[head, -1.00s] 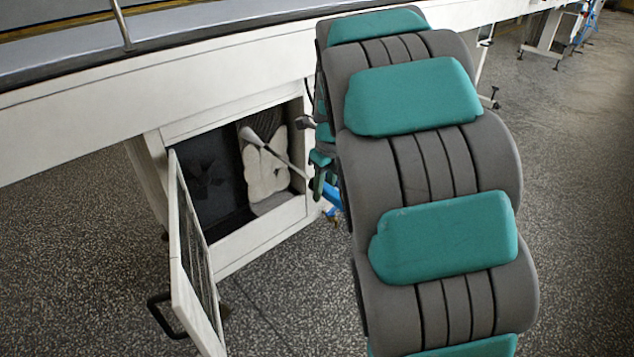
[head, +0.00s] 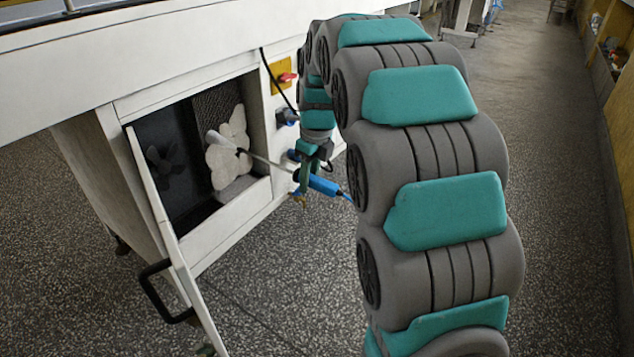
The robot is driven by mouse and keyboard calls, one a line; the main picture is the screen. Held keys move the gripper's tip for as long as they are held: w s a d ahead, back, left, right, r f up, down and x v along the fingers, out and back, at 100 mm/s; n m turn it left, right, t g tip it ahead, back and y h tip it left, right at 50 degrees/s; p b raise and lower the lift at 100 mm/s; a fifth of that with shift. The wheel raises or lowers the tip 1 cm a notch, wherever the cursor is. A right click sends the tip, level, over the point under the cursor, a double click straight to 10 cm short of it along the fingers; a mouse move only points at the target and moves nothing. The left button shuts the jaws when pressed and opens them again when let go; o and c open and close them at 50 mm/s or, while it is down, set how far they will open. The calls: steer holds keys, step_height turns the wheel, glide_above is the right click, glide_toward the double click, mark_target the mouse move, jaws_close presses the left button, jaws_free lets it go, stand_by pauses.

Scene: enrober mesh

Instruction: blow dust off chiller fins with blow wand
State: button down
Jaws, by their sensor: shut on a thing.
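The chiller fins (head: 217,103) are a dark panel inside an open white cabinet (head: 248,209) under the conveyor. A pale, lumpy patch of dust (head: 227,160) covers much of their middle and lower part. My gripper (head: 307,177) is outside the opening on its right, shut on the blow wand. The wand has a blue handle (head: 325,187) and a thin tube reaching left into the cabinet. Whether the tip touches the dust cannot be told.
The cabinet door (head: 160,215) with a black handle (head: 160,290) hangs open at the front left. A dark fan (head: 165,163) sits inside on the left. A yellow plate with a red switch (head: 285,76) is right of the opening. Speckled floor (head: 290,300) is clear in front.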

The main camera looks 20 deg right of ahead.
steer(key=shift+w+a, duration=0.6)
steer(key=shift+w, duration=0.2)
steer(key=shift+w+a, duration=0.55)
steer(key=shift+w, duration=0.3)
steer(key=shift+w+a, duration=0.6)
steer(key=shift+w, duration=0.2)
steer(key=w+d+p, duration=0.4)
steer(key=w+d, duration=0.2)
steer(key=d, duration=0.2)
steer(key=shift+d+p, duration=0.3)
steer(key=shift+p, duration=0.1)
stand_by(0.9)
